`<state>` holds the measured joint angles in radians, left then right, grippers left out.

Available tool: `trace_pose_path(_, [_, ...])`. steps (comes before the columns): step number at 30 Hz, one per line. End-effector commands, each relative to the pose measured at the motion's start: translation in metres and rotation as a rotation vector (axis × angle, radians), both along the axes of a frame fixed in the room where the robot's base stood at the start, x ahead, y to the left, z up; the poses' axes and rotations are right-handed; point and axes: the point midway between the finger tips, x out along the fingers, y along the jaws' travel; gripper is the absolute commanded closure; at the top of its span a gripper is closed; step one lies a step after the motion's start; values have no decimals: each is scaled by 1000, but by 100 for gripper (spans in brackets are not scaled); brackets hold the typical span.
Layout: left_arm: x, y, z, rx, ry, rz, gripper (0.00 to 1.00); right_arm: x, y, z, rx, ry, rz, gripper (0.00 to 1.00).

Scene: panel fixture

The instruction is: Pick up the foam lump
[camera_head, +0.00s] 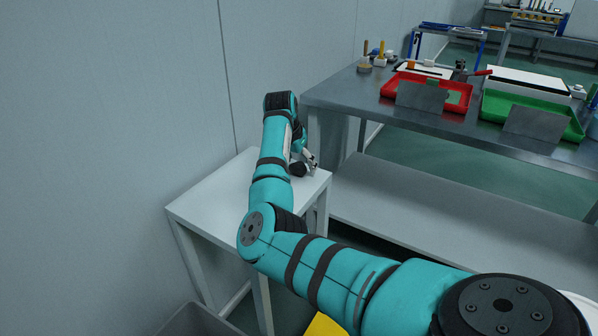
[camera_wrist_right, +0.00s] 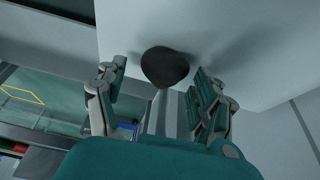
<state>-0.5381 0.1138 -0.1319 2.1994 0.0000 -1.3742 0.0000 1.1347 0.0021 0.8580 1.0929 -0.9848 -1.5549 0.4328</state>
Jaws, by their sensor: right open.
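The foam lump (camera_wrist_right: 165,66) is a dark grey, rounded piece against the white top of a small side table (camera_head: 215,196). In the head view, a small dark shape by my gripper looks like the lump (camera_head: 299,169). My right gripper (camera_head: 311,162) is low over the table's far right part, partly behind my arm. In the wrist view my right gripper (camera_wrist_right: 160,72) is open, with a finger on each side of the lump and gaps visible on both sides. The lump's underside is hidden. My left gripper is not in view.
A grey wall stands close behind and left of the small table. A long metal bench (camera_head: 345,92) to the right bears a red tray (camera_head: 387,88) and a green tray (camera_head: 487,108). A lower shelf (camera_head: 400,205) runs beneath it. The small table's left part is clear.

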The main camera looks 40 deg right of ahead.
Motion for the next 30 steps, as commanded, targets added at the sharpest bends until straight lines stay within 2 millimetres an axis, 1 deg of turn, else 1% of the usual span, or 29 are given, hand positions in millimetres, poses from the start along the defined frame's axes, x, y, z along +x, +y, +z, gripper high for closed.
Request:
trace_pose_path(1, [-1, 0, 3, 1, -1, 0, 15, 0, -1, -4, 1, 0, 0, 31])
trace_pose_path(3, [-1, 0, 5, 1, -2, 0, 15, 1, -2, -6, 1, -1, -1, 31])
trace_pose_path(8, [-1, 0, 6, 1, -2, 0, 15, 1, -2, -6, 1, -1, -1, 31])
trace_pose_path(9, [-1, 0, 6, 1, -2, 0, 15, 1, -2, -6, 1, -1, -1, 32])
trace_pose_path(19, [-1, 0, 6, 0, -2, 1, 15, 1, -2, -6, 0, -1, 0, 75])
trace_pose_path(30, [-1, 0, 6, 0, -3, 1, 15, 1, -2, -5, 0, -1, -1, 75])
